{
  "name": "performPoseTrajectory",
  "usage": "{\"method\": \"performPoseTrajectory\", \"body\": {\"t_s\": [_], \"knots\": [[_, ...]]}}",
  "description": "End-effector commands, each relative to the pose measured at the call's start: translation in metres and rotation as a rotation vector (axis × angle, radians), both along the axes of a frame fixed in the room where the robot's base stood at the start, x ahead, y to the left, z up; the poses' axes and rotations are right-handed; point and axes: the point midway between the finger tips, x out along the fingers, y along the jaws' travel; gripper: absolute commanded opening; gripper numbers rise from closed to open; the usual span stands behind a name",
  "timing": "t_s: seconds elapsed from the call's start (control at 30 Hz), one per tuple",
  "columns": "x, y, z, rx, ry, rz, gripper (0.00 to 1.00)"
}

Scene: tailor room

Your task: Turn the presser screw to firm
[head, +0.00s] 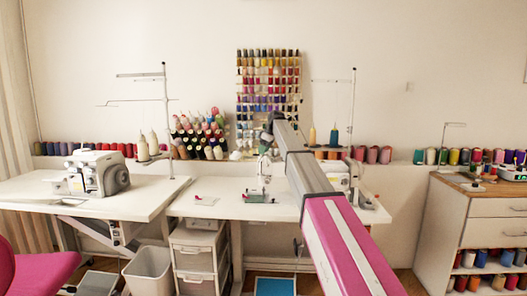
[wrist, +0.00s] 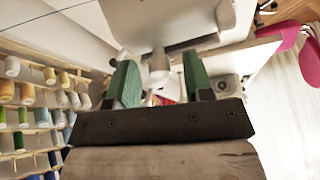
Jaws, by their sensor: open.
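The white sewing machine (head: 264,178) stands on the right-hand white table, its right part largely hidden behind my arm. My gripper (head: 265,138) is above the machine's left end, small and partly hidden in the head view. In the wrist view, my gripper (wrist: 160,65) is open, with one green finger on each side. A pale, rounded upright piece (wrist: 157,62) shows between the fingers, beside the white machine body (wrist: 165,22). It may be the presser screw, but its markings cannot be read. I cannot tell whether the fingers touch it.
A thread rack (head: 268,80) hangs on the wall behind the machine and fills the wrist view's left side. A thread stand (head: 352,110) rises right of my arm. Another machine (head: 98,172) stands on the left table. A white drawer unit (head: 198,250) is below.

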Motion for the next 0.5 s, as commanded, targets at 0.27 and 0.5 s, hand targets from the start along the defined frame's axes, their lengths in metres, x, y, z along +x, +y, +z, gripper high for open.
{"method": "performPoseTrajectory", "body": {"t_s": [0.27,0.5], "knots": [[0.0003,0.0009,-0.0024,0.0,0.0,0.0,0.47],[0.0003,0.0009,-0.0022,0.0,0.0,0.0,0.0]]}}
